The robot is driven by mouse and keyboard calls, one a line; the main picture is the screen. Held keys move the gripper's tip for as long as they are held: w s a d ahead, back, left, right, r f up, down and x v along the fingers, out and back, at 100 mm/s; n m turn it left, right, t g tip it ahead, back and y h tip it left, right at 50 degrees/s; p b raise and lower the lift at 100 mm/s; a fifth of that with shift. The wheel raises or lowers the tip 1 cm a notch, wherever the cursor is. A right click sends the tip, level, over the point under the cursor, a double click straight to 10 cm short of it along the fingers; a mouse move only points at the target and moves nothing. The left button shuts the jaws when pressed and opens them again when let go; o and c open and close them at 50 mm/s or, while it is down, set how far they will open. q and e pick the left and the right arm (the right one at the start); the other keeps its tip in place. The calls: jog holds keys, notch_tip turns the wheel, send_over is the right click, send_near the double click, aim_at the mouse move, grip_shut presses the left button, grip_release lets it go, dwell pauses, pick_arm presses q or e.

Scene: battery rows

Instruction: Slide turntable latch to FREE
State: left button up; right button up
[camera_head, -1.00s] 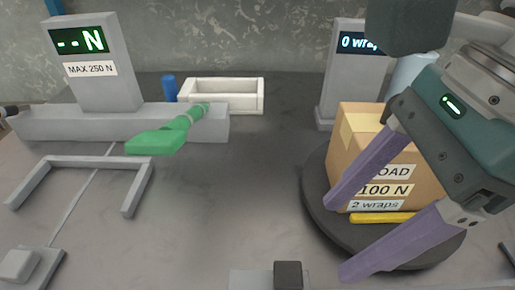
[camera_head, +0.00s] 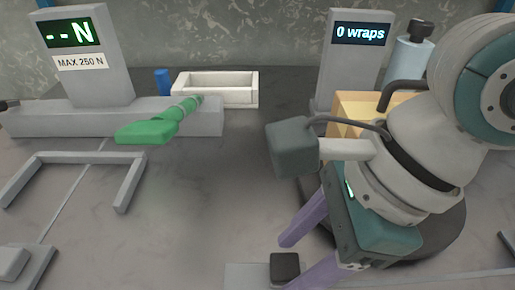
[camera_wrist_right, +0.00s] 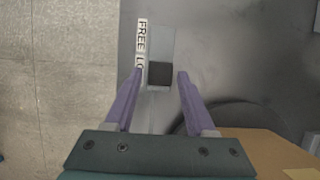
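The turntable latch is a dark square knob (camera_head: 285,267) on a light grey plate (camera_head: 245,274) at the front edge of the head view. In the right wrist view the knob (camera_wrist_right: 159,72) sits at the lower end of the plate (camera_wrist_right: 161,42), beside the "LO" part of a white label (camera_wrist_right: 142,34). The plate is bare beside "FREE". My right gripper (camera_wrist_right: 160,74) is open, its purple fingers on either side of the knob in that view. Whether they touch it cannot be told. The dark turntable (camera_head: 452,238) is partly hidden by my right arm.
A cardboard box (camera_head: 350,106) stands on the turntable, mostly behind my arm. A grey display post (camera_head: 355,75) reads "0 wraps". The middle of the table is clear.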

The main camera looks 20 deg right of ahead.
grip_shut()
dwell(1.1)
